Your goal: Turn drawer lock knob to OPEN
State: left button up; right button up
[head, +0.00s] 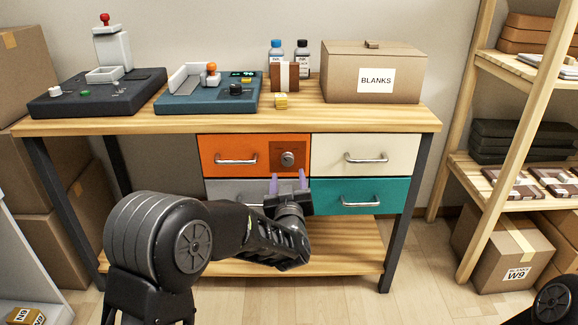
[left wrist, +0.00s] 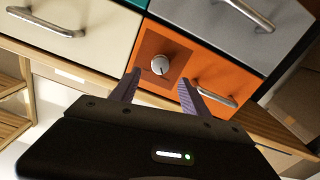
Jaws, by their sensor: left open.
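The drawer lock knob (head: 287,159) is a round silver knob on a darker square plate at the right of the orange drawer (head: 225,145). In the left wrist view the knob (left wrist: 160,65) lies ahead of and between my fingertips, apart from them. My left gripper (head: 288,182) is open and empty, just below the knob in the head view; its purple fingers (left wrist: 157,88) point toward the drawer front. The knob's pointer is too small to read, and no OPEN lettering is legible. My right gripper is out of view.
The orange drawer's handle (head: 236,161) is left of the knob. White (head: 365,158), teal (head: 384,196) and grey (head: 224,190) drawers adjoin it. The wooden tabletop (head: 230,121) overhangs above, with machines and a BLANKS box (head: 345,88) on it. A shelf rack (head: 490,165) stands right.

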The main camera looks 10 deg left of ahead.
aim_at(288, 162)
pick_arm(q)
jog(key=b+x, duration=0.1)
jog(key=x, duration=0.6)
jog(key=shift+w+a, duration=0.1)
jog(key=shift+w, duration=0.05)
grip_shut()
dwell(0.4)
